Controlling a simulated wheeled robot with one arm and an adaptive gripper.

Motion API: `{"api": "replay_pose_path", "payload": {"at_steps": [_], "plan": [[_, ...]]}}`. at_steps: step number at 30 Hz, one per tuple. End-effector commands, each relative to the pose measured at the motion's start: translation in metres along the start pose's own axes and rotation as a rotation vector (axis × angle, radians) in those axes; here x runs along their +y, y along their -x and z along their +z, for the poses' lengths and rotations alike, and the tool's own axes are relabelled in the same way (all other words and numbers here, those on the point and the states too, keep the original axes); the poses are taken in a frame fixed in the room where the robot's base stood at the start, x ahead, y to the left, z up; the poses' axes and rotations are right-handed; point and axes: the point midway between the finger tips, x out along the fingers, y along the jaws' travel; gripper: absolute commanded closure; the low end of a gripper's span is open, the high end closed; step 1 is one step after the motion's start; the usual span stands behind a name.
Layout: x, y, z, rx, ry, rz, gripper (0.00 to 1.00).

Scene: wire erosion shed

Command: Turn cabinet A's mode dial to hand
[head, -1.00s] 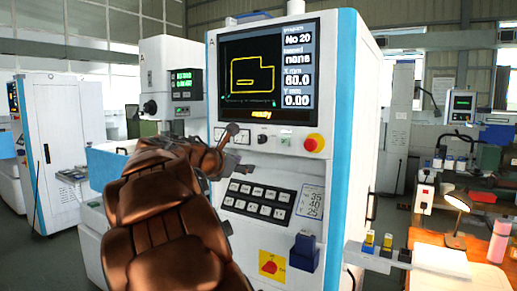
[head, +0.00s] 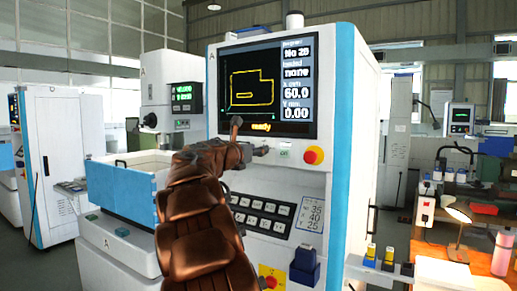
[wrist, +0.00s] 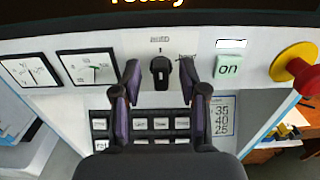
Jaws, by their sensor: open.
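Cabinet A (head: 345,150) fills the middle of the head view, marked with an A at its top left. Its mode dial (wrist: 160,72) is a small black knob in the wrist view, its grip roughly upright. Small labels sit above and to the right of it, too blurred to read surely. My gripper (head: 249,139) is in front of the panel below the screen and hides the dial in the head view. In the wrist view my gripper (wrist: 159,80) is open, one finger each side of the dial.
Right of the dial are a green "on" button (wrist: 228,67) and a red stop knob (wrist: 298,76) on a yellow base. Two gauges (wrist: 90,68) are on the left. The screen (head: 265,90) reads "ready".

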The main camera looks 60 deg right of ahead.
Motion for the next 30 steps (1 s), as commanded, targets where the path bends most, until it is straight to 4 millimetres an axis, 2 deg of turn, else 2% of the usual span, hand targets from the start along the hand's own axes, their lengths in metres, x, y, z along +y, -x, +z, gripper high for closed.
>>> {"api": "replay_pose_path", "payload": {"at_steps": [4, 13, 25, 30], "plan": [[-0.0004, -0.0111, 0.0015, -0.002, -0.002, 0.000, 0.57], [-0.0008, -0.0131, 0.0009, -0.001, -0.002, -0.001, 0.58], [-0.0008, -0.0130, 0.0006, -0.001, -0.002, -0.001, 1.00], [-0.0008, -0.0131, 0.0004, 0.000, -0.002, -0.001, 1.00]]}}
